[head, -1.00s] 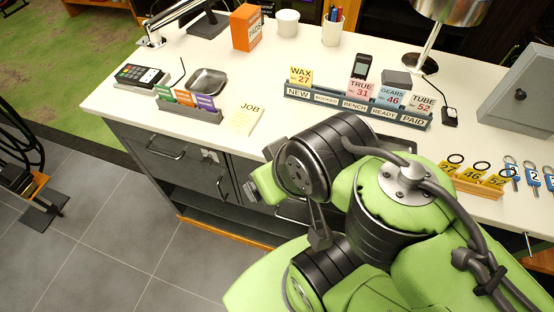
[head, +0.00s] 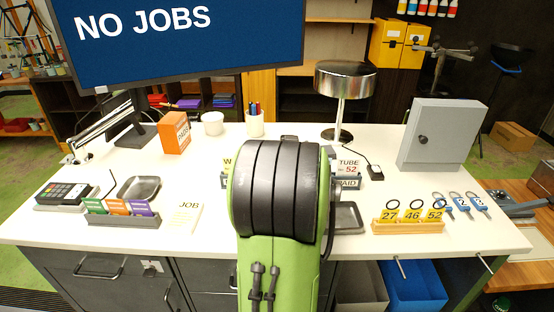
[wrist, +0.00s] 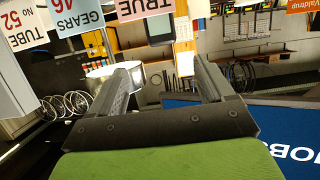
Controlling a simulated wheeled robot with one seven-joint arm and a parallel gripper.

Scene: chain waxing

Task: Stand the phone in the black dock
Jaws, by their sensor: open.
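In the head view my arm hides the phone and my gripper. In the wrist view, which is upside down, a dark upright slab (wrist: 158,28) beside the pink TRUE card looks like the phone. My gripper (wrist: 165,66) is open, with nothing between its fingers; the slab shows beyond the fingertips, near the picture's top. A small black block (head: 375,171) with a cable sits on the counter right of the TUBE card. It may be the dock, but I cannot tell for certain.
The TUBE card (head: 348,166) stands in a partly hidden card rack. A chrome lamp (head: 345,84) and grey cabinet (head: 438,137) stand to the right. A key-tag stand (head: 408,226), orange box (head: 176,134), white cup (head: 212,124) and pen cup (head: 255,125) are also on the counter.

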